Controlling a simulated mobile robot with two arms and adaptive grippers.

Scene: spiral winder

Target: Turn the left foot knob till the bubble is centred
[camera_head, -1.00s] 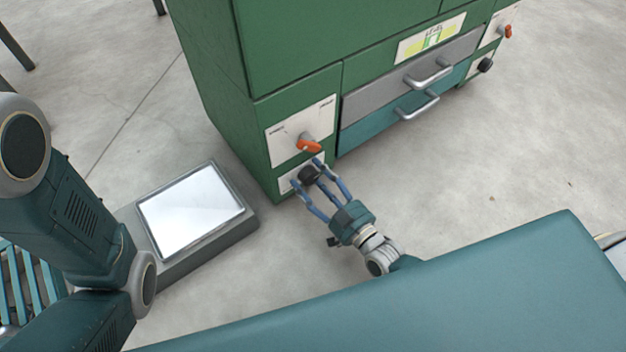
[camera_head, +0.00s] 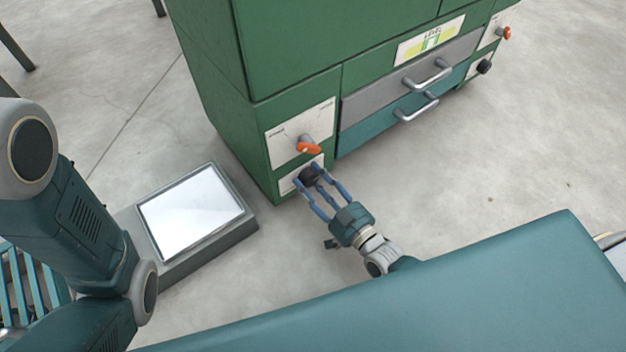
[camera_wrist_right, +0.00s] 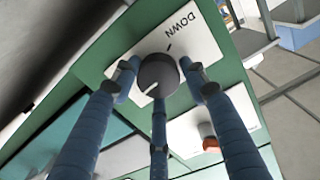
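The left foot knob (camera_head: 309,176) is a dark round knob on a white plate low on the green cabinet's near corner. It also shows in the wrist view (camera_wrist_right: 158,73), with a white mark on its face and the word DOWN on the plate. My right gripper (camera_head: 311,179) has its blue fingers around the knob, with the fingertips at its sides and apparently touching it. The level gauge (camera_head: 431,40) is a white label with a yellow-green window higher on the cabinet; its bubble is too small to make out. My left gripper is out of view.
An orange-red handle (camera_head: 308,147) sits just above the knob. Two drawers with bar handles (camera_head: 428,76) lie to the right, with another dark knob (camera_head: 484,67) beyond. A low grey box with a bright top (camera_head: 190,211) stands left of my right gripper.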

